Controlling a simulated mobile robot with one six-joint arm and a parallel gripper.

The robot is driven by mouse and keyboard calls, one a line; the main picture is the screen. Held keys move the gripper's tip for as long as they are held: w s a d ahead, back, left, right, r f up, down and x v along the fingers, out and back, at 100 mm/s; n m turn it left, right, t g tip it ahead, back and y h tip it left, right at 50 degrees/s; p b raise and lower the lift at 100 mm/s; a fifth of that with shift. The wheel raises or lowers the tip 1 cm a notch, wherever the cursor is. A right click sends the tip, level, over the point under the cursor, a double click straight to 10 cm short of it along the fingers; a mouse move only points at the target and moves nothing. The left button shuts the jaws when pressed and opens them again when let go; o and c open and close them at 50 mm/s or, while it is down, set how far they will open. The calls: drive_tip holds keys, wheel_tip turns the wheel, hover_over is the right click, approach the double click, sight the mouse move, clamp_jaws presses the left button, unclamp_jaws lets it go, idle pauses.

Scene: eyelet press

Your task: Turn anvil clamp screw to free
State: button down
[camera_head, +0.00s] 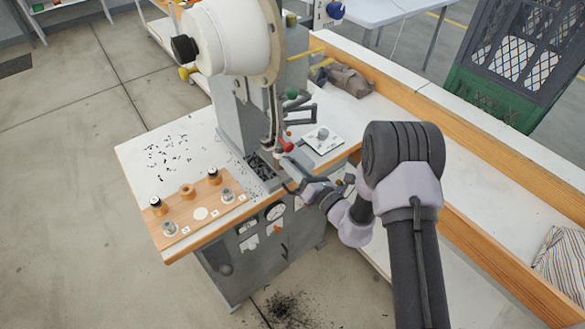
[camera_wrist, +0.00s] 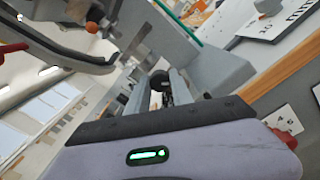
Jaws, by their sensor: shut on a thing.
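The eyelet press (camera_head: 235,120) stands on the white worktable, with a pale round hopper (camera_head: 225,35) on top. My gripper (camera_head: 293,186) reaches in from the right, low at the front of the press, below the red knob (camera_head: 286,146). In the wrist view my gripper (camera_wrist: 162,85) has its two grey fingers close around a small dark round part, which looks like the anvil clamp screw (camera_wrist: 158,79). The fingers hide much of it, and its turn angle cannot be read. In the head view the screw is too small and covered to make out.
A wooden board (camera_head: 190,215) with several small dies stands left of the press. A white card with a grey knob (camera_head: 322,138) lies to its right. Dark scraps litter the table and floor. A wooden rail (camera_head: 400,85) and a green-grey crate (camera_head: 500,90) stand at right.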

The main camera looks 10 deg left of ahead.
drive_tip(key=shift+n+b, duration=2.1)
drive_tip(key=shift+n, duration=2.6)
drive_tip(key=c, duration=1.1)
unclamp_jaws()
drive_tip(key=p+v, duration=0.1)
drive_tip(key=v, duration=1.6)
drive_tip(key=shift+s+d+r, duration=0.1)
drive_tip(key=shift+d+r, duration=0.1)
